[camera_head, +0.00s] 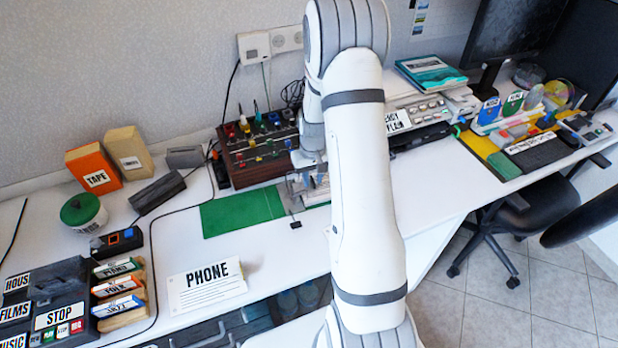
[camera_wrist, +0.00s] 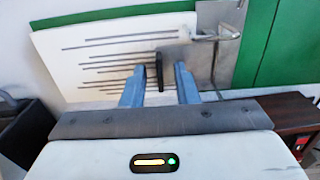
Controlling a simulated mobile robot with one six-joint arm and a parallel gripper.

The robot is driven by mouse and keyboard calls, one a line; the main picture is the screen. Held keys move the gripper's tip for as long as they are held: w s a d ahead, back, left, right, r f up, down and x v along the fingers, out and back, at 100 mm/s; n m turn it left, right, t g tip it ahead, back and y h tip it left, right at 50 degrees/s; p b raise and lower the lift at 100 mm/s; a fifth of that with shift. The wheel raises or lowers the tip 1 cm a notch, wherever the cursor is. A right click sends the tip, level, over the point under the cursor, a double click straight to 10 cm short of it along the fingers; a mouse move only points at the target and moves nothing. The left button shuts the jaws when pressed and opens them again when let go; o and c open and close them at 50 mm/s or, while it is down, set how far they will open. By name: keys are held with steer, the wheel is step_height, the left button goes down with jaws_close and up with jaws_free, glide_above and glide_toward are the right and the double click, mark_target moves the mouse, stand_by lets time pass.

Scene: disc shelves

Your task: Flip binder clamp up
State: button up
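The binder clamp shows in the wrist view as a grey metal plate (camera_wrist: 213,65) with a pale rod across it. A short black bar (camera_wrist: 160,72) at its left edge looks like its handle. The clamp lies flat over a white lined sheet (camera_wrist: 110,50) on a green board (camera_wrist: 270,40). My gripper (camera_wrist: 160,78) is open, with its two blue-grey fingers apart on either side of the black bar. I cannot tell whether either finger touches it. In the head view my arm hides most of the clamp; a black tab (camera_head: 295,224) shows near the green board.
A dark box with coloured knobs (camera_head: 255,145) stands behind the board. A PHONE card (camera_head: 206,287) lies in front. A black STOP panel (camera_head: 50,305) is at left. Printers and disc holders stand to the right.

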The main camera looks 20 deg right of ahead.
mark_target(312, 182)
jaws_close()
steer(key=shift+a, duration=0.45)
steer(key=shift+d+b, duration=0.3)
steer(key=shift+d, duration=0.1)
steer(key=a+h+b, duration=0.1)
steer(key=h+b, duration=0.1)
steer(key=b, duration=0.1)
steer(key=r+h+b, duration=0.1)
steer(key=h+b, duration=0.1)
steer(key=b, duration=0.1)
steer(key=shift+w+a+b, duration=0.1)
steer(key=shift+a+b, duration=0.2)
steer(key=shift+a, duration=0.05)
steer(key=a+h+b, duration=0.1)
steer(key=h+b, duration=0.1)
steer(key=b, duration=0.1)
steer(key=a+r+h+b, duration=0.1)
steer(key=h+b, duration=0.1)
steer(key=shift+b, duration=0.4)
steer(key=a+h+b, duration=0.2)
steer(key=h+b, duration=0.1)
steer(key=shift+w+r+g+h+b, duration=0.1)
steer(key=shift+r+g+h+b, duration=0.2)
steer(key=shift+a+g+h+b, duration=0.15)
steer(key=shift+a+h+b, duration=0.5)
steer(key=shift+h, duration=0.45)
steer(key=shift+a+g+h+b, duration=0.15)
steer(key=shift+a+h+b, duration=0.45)
steer(key=shift+h, duration=0.5)
steer(key=shift+d, duration=0.1)
